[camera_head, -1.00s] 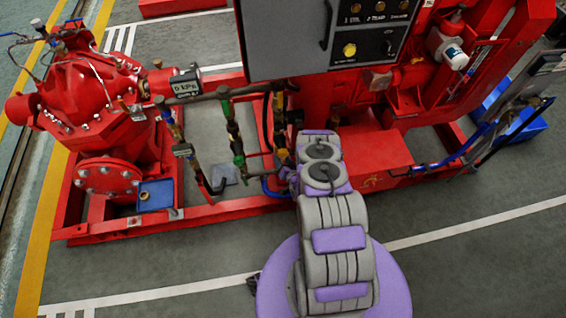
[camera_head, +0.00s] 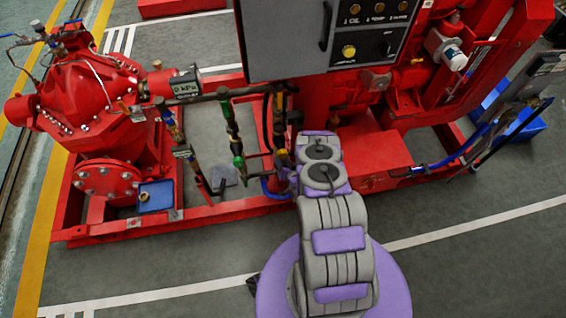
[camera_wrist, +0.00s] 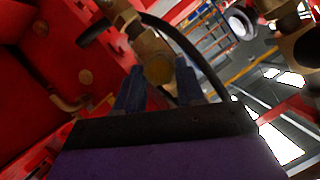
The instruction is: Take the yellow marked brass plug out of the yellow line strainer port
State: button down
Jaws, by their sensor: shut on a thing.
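In the wrist view the yellow marked brass plug (camera_wrist: 160,71) sits between the two dark blue fingers of my gripper (camera_wrist: 160,88), which is shut on it. The plug's yellow end faces the camera. Brass line fittings (camera_wrist: 124,14) run up from it, and the plug appears to be still at the strainer port, though the joint is hard to make out. In the head view the yellow line strainer (camera_head: 283,157) shows as a small yellow spot just beyond my wrist. My arm hides the fingers there.
A green marked line (camera_head: 238,162) stands just left of my gripper. A blue tray (camera_head: 157,196) with a small brass ring sits on the red frame, further left. A black hose (camera_wrist: 185,45) passes close behind the plug. The grey floor in front is clear.

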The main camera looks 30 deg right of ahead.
jog(key=n+h, duration=0.1)
jog(key=n, duration=0.1)
jog(key=n+g+h+p, duration=0.1)
jog(key=n, duration=0.1)
jog(key=shift+a+r+h, duration=0.15)
jog(key=shift+a+h, duration=0.05)
jog(key=shift+h, duration=0.1)
jog(key=c, duration=0.8)
grip_release()
